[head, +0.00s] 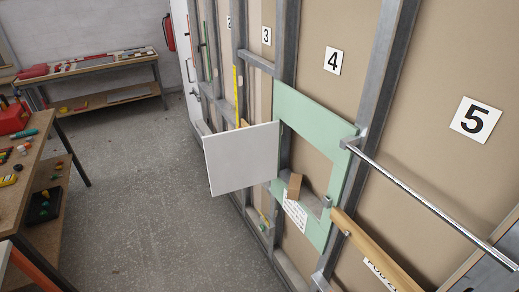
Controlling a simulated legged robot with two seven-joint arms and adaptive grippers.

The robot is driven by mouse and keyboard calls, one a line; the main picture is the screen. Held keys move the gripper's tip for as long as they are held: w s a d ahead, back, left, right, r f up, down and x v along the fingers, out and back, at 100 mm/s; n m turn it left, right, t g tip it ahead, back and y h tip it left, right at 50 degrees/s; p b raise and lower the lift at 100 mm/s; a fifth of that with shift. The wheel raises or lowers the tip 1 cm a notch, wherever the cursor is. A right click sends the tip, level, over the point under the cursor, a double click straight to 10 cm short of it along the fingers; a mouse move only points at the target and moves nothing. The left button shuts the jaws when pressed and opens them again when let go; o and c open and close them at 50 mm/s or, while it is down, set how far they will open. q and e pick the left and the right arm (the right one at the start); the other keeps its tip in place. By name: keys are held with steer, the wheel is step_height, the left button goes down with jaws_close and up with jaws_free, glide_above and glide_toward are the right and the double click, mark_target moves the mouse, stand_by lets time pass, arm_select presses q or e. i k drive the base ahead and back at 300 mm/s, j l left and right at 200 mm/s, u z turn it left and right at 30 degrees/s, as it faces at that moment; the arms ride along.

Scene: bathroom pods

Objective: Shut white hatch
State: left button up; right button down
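The white hatch (242,160) is a flat square panel that stands open, swung out from the wall. Its right edge meets the left side of the opening in a pale green panel (302,104), and its free edge points left over the floor. A small brown block (294,187) is at the lower part of the opening, with a white printed label (295,213) just below it. Part of the green panel's left side is hidden behind the hatch. Neither of my grippers shows in the head view.
A chrome rail (420,195) and a wooden rail (370,250) stick out at the right. A workbench (35,180) with small items stands at the left, another bench (100,70) at the back. The grey floor (150,200) between them and the wall is clear.

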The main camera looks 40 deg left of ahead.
mark_target(240, 158)
steer(key=i+j, duration=0.1)
steer(key=j, duration=0.35)
steer(key=i+j, duration=0.15)
steer(key=j, duration=0.3)
steer(key=i+j, duration=0.1)
steer(key=j, duration=0.35)
steer(key=i+j, duration=0.15)
steer(key=j, duration=0.3)
steer(key=i+j, duration=0.1)
steer(key=j, duration=0.35)
steer(key=i+j+z, duration=0.2)
steer(key=j, duration=0.55)
steer(key=i+j+z, duration=0.2)
steer(key=j, duration=0.6)
steer(key=j+z, duration=0.2)
steer(key=j, duration=0.55)
steer(key=z, duration=1.15)
steer(key=k, duration=0.05)
